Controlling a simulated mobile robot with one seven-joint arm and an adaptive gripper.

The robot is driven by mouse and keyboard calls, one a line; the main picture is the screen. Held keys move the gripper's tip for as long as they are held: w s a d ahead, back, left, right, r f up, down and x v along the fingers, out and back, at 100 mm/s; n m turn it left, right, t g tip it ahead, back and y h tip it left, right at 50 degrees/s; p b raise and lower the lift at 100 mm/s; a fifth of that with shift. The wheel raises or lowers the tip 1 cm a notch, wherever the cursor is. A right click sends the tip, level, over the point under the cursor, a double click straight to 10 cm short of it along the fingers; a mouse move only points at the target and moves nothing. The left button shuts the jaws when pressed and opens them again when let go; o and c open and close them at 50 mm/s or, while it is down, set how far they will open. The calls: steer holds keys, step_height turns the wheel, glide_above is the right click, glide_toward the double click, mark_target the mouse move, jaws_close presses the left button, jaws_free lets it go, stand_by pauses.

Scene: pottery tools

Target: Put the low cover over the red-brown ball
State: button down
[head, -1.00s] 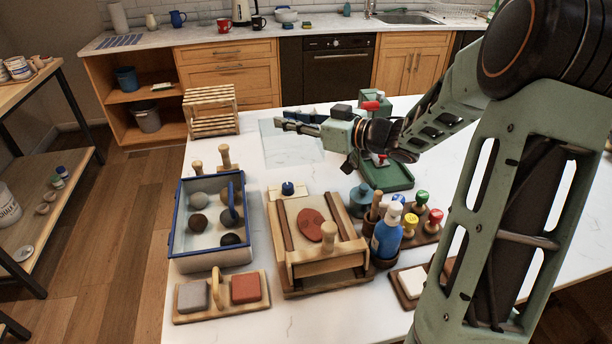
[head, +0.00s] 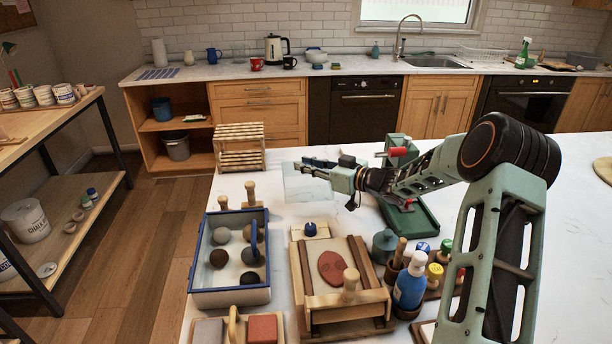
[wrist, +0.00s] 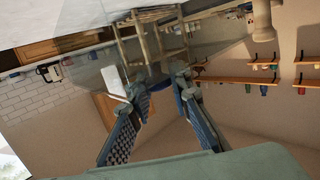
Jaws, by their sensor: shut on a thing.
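My gripper (head: 298,168) is over the far left part of the white table, pointing left. It also shows in the wrist view (wrist: 162,88), its two fingers around something I cannot make out; a small dark-blue piece (wrist: 178,97) shows by the right finger. The blue-rimmed tray (head: 229,298) at the near left holds several balls. A dark brown ball (head: 218,258) lies at its left. Grey and beige balls lie around it, and a very dark one (head: 250,278) at the front. I cannot tell for sure which ball is red-brown. I cannot clearly identify the low cover.
A wooden press board (head: 352,313) with a red-brown slab (head: 331,267) stands right of the tray. A blue bottle (head: 409,290) and several colored-top stamps stand further right. A wooden rack (head: 240,147) is at the back left.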

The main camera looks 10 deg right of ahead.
mark_target(306, 176)
steer(key=shift+w+f, duration=0.6)
steer(key=shift+f, duration=1.55)
steer(key=shift+f, duration=0.15)
steer(key=c, duration=1.8)
jaws_free()
steer(key=shift+o, duration=0.2)
